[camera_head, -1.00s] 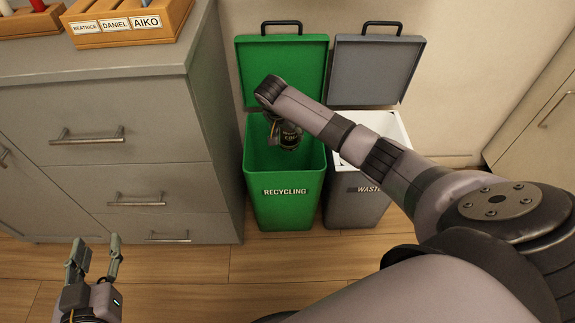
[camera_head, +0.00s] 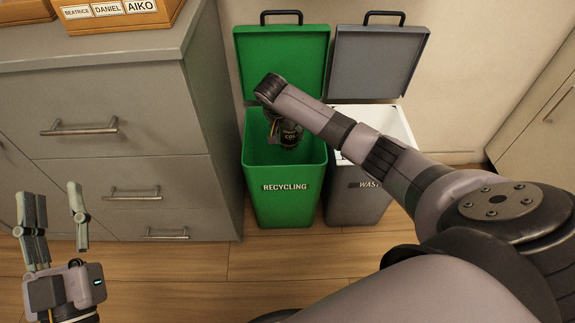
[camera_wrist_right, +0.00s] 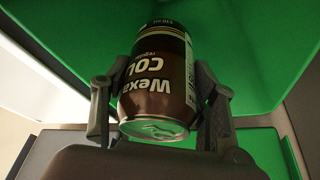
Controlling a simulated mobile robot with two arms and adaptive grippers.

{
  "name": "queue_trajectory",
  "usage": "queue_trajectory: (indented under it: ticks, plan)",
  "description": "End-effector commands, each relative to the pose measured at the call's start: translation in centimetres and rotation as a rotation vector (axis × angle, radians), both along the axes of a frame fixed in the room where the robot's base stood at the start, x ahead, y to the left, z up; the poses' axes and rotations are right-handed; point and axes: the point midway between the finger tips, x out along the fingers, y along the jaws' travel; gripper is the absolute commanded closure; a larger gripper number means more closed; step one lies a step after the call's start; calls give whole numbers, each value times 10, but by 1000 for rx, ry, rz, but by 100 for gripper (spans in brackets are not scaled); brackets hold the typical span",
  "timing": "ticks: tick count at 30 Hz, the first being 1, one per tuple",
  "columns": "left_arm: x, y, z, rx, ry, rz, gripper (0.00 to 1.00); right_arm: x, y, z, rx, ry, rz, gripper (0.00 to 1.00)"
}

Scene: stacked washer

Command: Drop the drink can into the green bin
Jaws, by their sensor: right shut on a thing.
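The green bin (camera_head: 284,203), labelled RECYCLING, stands on the floor with its lid (camera_head: 283,62) raised. My right arm reaches over it from the right. In the right wrist view my right gripper (camera_wrist_right: 160,105) is shut on a dark brown drink can (camera_wrist_right: 157,75), with a finger on each side. In the head view the can (camera_head: 290,134) hangs at the bin's opening; how deep it sits is hard to tell. The green bin walls surround the can in the wrist view. My left gripper (camera_head: 55,212) is open and empty at the lower left, in front of the drawers.
A grey bin (camera_head: 352,205) labelled WASTE, its lid raised, stands right of the green bin. A grey drawer cabinet (camera_head: 120,95) is on the left, with wooden name-labelled boxes (camera_head: 120,12) on top. The wooden floor (camera_head: 270,265) in front is clear.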

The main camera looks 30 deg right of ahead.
Motion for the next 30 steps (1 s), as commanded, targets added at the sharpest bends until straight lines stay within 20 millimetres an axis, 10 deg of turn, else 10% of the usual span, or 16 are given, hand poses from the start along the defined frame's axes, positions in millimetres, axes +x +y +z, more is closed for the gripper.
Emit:
queue_trajectory:
  ticks: [8, 9, 18, 30]
  plan:
    - [0, 0, 1, -2, -7, 0, 60, 1, 0, 1, 0, -2, 0, 87]
    - [0, 0, 1, -2, -7, 0, 60, 1, 0, 1, 0, -2, 0, 44]
    - [0, 0, 1, -1, -6, -1, 60, 0, 0, 0, 1, -1, -1, 24]
    - [0, 0, 1, -1, -4, 1, 60, -1, 2, 3, 1, 0, 0, 23]
